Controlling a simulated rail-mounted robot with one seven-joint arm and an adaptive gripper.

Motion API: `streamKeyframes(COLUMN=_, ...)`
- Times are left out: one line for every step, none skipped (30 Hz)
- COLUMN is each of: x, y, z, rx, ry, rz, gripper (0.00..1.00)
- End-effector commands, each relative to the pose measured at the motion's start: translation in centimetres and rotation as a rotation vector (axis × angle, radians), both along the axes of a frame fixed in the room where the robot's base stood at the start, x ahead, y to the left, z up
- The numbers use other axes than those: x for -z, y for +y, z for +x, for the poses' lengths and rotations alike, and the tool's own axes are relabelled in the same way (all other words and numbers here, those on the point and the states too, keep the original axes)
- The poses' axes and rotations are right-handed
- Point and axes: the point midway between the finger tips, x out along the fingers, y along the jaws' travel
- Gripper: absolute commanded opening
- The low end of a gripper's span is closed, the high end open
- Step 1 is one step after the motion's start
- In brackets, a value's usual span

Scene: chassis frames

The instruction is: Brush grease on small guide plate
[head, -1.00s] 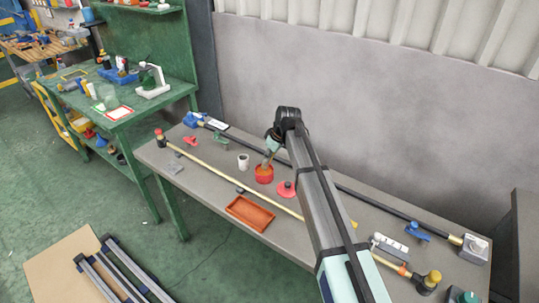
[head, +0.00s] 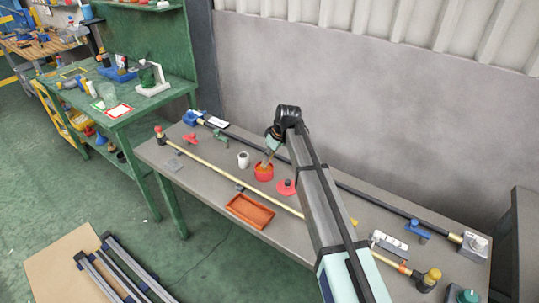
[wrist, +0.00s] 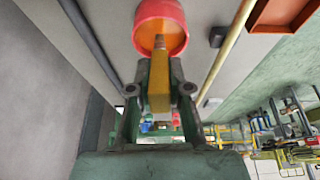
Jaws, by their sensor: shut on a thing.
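My gripper (wrist: 159,95) is shut on a brush (wrist: 158,75) with a flat yellow-brown handle. The brush's far end reaches into a red-orange pot (wrist: 160,22) in the wrist view. The same pot (head: 264,175) stands on the grey bench in the head view, with my gripper (head: 272,146) just above it. The bristles are hidden inside the pot. A small grey plate (head: 174,166) lies at the bench's left end; I cannot tell whether it is the small guide plate.
A white cup (head: 243,159) stands left of the pot and a red lid (head: 286,187) lies to its right. An orange tray (head: 250,211) lies at the front edge. A brass rod (head: 211,168) and a dark rod (head: 380,197) run along the bench (head: 205,187).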

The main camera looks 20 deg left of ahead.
Motion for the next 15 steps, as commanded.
streamKeyframes(x=0.09, y=0.00, z=0.00, rx=0.000, ry=0.000, rz=0.000, gripper=0.00)
streamKeyframes(x=0.13, y=0.00, z=0.00, rx=0.000, ry=0.000, rz=0.000, gripper=0.00)
streamKeyframes(x=0.17, y=0.01, z=0.00, rx=0.000, ry=0.000, rz=0.000, gripper=0.00)
streamKeyframes(x=0.20, y=0.01, z=0.00, rx=0.000, ry=0.000, rz=0.000, gripper=0.00)
streamKeyframes(x=0.23, y=0.00, z=0.00, rx=0.000, ry=0.000, rz=0.000, gripper=0.00)
streamKeyframes(x=0.28, y=0.00, z=0.00, rx=0.000, ry=0.000, rz=0.000, gripper=0.00)
streamKeyframes(x=0.31, y=0.00, z=0.00, rx=0.000, ry=0.000, rz=0.000, gripper=0.00)
streamKeyframes(x=0.34, y=0.00, z=0.00, rx=0.000, ry=0.000, rz=0.000, gripper=0.00)
streamKeyframes(x=0.38, y=0.00, z=0.00, rx=0.000, ry=0.000, rz=0.000, gripper=0.00)
streamKeyframes(x=0.42, y=0.00, z=0.00, rx=0.000, ry=0.000, rz=0.000, gripper=0.00)
streamKeyframes(x=0.46, y=0.01, z=0.00, rx=0.000, ry=0.000, rz=0.000, gripper=0.00)
streamKeyframes(x=0.50, y=0.00, z=0.00, rx=0.000, ry=0.000, rz=0.000, gripper=0.00)
streamKeyframes(x=0.53, y=0.00, z=-0.01, rx=0.000, ry=0.000, rz=0.000, gripper=0.00)
streamKeyframes(x=0.56, y=0.00, z=0.00, rx=0.000, ry=0.000, rz=0.000, gripper=0.00)
streamKeyframes(x=0.60, y=0.01, z=0.00, rx=0.000, ry=0.000, rz=0.000, gripper=0.00)
